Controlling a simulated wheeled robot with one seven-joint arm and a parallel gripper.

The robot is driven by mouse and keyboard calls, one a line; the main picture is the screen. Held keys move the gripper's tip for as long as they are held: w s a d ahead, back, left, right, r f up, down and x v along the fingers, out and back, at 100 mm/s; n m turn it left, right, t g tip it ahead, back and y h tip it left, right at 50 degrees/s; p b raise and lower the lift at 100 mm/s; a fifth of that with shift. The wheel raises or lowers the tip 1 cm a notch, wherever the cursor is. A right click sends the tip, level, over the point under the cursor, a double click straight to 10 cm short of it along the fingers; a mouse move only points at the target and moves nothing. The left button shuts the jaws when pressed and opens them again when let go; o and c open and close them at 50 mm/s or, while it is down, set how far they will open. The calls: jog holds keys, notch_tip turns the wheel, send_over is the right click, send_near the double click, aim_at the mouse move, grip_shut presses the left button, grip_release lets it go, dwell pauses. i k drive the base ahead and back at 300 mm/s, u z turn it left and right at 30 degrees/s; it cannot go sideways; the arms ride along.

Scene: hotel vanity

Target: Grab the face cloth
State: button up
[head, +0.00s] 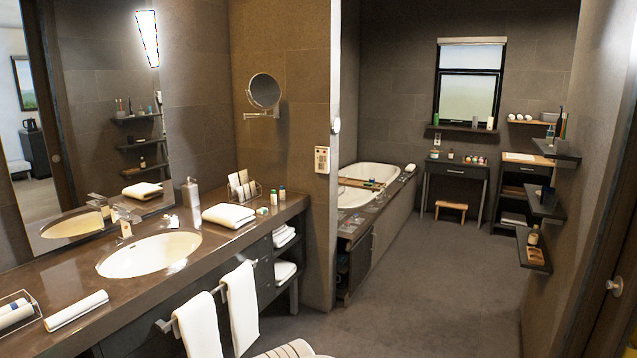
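Several white cloths are in view, and I cannot tell for sure which is the face cloth. A folded white cloth stack (229,215) lies on the counter right of the sink. Two white towels hang from the front rail, one on the left (198,326) and one on the right (241,305). My gripper is not in view.
The sink (150,254) is set in the brown counter (215,255), with a soap dispenser (190,193) and small bottles behind. A striped pale object (285,349) shows at the bottom edge. The grey floor (430,290) is clear towards the bathtub (375,176); wall shelves (533,250) jut out at right.

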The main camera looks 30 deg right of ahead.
aim_at(53, 324)
jog(key=z, duration=0.65)
jog(key=i, duration=0.75)
jog(key=z, duration=0.65)
jog(key=i, duration=1.2)
jog(key=u, duration=0.6)
jog(key=i, duration=1.2)
jog(key=u, duration=3.2)
